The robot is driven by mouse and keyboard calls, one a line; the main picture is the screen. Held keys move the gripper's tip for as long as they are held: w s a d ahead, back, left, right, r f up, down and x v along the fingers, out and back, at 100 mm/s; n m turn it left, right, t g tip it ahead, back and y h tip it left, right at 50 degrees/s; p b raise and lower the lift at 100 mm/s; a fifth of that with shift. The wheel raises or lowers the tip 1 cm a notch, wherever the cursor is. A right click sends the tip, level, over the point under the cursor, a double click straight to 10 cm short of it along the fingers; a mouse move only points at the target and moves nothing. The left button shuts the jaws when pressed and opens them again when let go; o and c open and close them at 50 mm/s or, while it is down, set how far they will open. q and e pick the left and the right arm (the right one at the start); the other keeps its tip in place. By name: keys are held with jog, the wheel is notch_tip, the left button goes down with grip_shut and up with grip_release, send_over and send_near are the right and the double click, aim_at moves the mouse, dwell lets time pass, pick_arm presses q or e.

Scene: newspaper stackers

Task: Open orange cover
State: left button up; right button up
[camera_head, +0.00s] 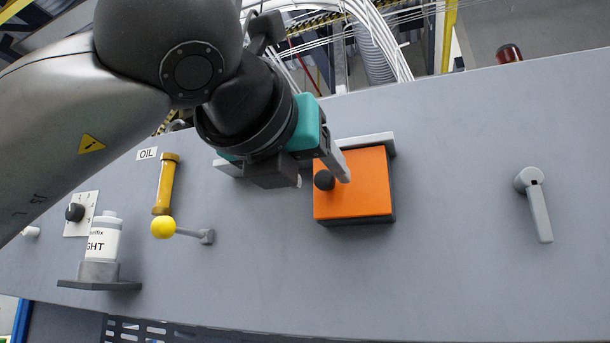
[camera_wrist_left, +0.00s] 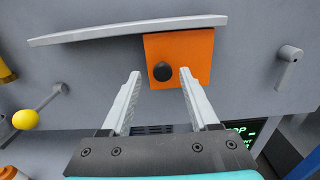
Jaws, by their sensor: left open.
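The orange cover (camera_head: 358,190) is a square plate on the grey panel with a round black knob (camera_head: 324,180) near its left side. The cover looks shut against its dark base. In the left wrist view the orange cover (camera_wrist_left: 190,58) and its black knob (camera_wrist_left: 163,72) lie ahead of the fingertips. My left gripper (camera_head: 322,172) is open at the left edge of the cover. In the wrist view its two fingers (camera_wrist_left: 160,76) stand apart on either side of the knob. I cannot tell whether they touch it. My right gripper is not in view.
A grey bar (camera_head: 380,141) runs along the cover's top edge. A grey lever handle (camera_head: 538,207) is to the right. A yellow-knobbed lever (camera_head: 163,227), a yellow tube (camera_head: 166,183) and a white bottle (camera_head: 104,238) are to the left. The panel below the cover is clear.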

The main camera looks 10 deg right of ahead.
pick_arm(q)
jog(key=shift+w+d, duration=0.35)
jog(key=shift+s, duration=0.2)
jog(key=shift+c, duration=0.7)
grip_shut()
dwell(0.4)
